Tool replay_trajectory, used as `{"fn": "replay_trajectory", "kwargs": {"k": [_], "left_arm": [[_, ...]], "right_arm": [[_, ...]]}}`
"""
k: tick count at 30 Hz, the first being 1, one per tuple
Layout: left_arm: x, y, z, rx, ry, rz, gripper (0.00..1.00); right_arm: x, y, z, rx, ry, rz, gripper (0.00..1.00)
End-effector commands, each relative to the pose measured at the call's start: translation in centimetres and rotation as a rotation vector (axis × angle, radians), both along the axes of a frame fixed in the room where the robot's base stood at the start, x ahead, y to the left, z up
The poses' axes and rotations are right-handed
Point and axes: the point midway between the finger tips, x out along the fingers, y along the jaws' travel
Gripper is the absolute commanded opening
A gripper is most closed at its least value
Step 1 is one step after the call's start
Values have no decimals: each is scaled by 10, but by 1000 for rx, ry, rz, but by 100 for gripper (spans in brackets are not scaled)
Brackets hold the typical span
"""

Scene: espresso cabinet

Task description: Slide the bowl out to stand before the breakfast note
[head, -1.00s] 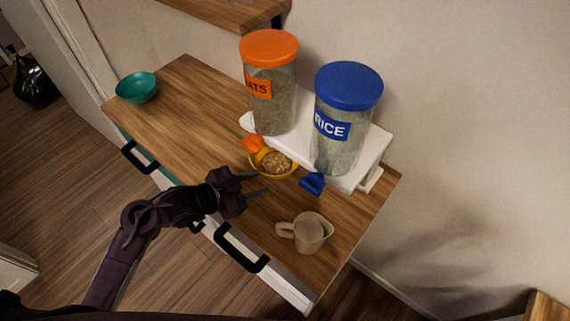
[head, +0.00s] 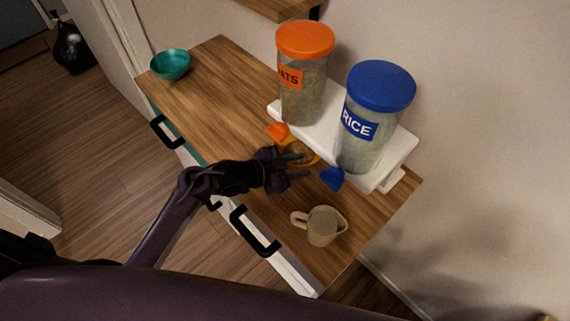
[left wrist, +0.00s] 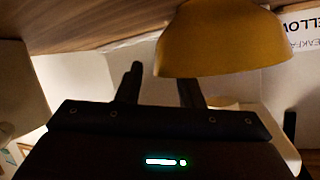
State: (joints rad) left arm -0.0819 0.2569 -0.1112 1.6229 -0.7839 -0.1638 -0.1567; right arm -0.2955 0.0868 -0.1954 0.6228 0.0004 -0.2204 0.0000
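The yellow bowl (head: 308,156) stands on the wooden counter under the dispenser stand, below the oats dispenser. It held grainy food a second ago; now my left gripper (head: 303,166) partly covers it. The gripper's two fingers are apart and at the bowl's near side. In the left wrist view the bowl (left wrist: 225,48) fills the top centre, overlapping the right finger of the open gripper (left wrist: 162,88). I cannot tell whether the fingers touch it. Part of the breakfast note (left wrist: 298,35), with printed letters, shows at the right edge there. My right gripper is not in view.
The oats dispenser (head: 302,95) and rice dispenser (head: 370,125) stand on a white stand (head: 398,160) behind the bowl. A beige jug (head: 322,226) is at the front right. A teal bowl (head: 171,65) is at the far left. The counter between is clear.

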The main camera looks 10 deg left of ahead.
Motion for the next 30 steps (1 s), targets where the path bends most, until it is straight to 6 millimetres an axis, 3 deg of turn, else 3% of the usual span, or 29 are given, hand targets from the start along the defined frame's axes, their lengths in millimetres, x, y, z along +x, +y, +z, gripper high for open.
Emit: {"fn": "replay_trajectory", "kwargs": {"k": [6, 15, 24, 30], "left_arm": [[11, -13, -6, 1, 0, 1, 34], [12, -14, -8, 1, -1, 1, 34], [12, -14, -8, 1, 0, 1, 0], [12, -14, -9, 2, 1, 1, 0]], "right_arm": [[-1, 0, 4, 1, 1, 0, 35], [-5, 8, 3, 10, 7, 2, 35], [-7, 13, 3, 16, 9, 4, 35], [-7, 11, 3, 13, 9, 3, 35]]}}
